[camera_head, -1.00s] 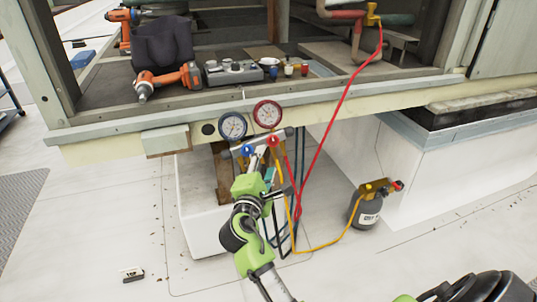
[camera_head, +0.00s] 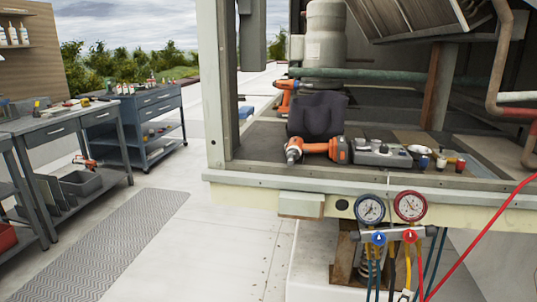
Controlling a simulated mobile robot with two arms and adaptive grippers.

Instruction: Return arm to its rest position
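Neither of my arms nor grippers shows in the head view now. The gauge manifold (camera_head: 392,236) hangs at the front edge of the cooler's ledge, with a blue-faced gauge (camera_head: 370,210) on the left and a red-faced gauge (camera_head: 410,206) on the right. Its blue and red knobs face me. Blue, yellow and red hoses hang below it, and a red hose (camera_head: 478,238) runs up to the right.
An orange drill (camera_head: 318,150), a dark bag (camera_head: 318,115) and small parts lie on the cooler's shelf. A workbench (camera_head: 62,130) and a blue-grey cart (camera_head: 150,122) stand at left. The roof floor (camera_head: 215,245) between them and the cooler is clear, with a grey mat (camera_head: 110,245).

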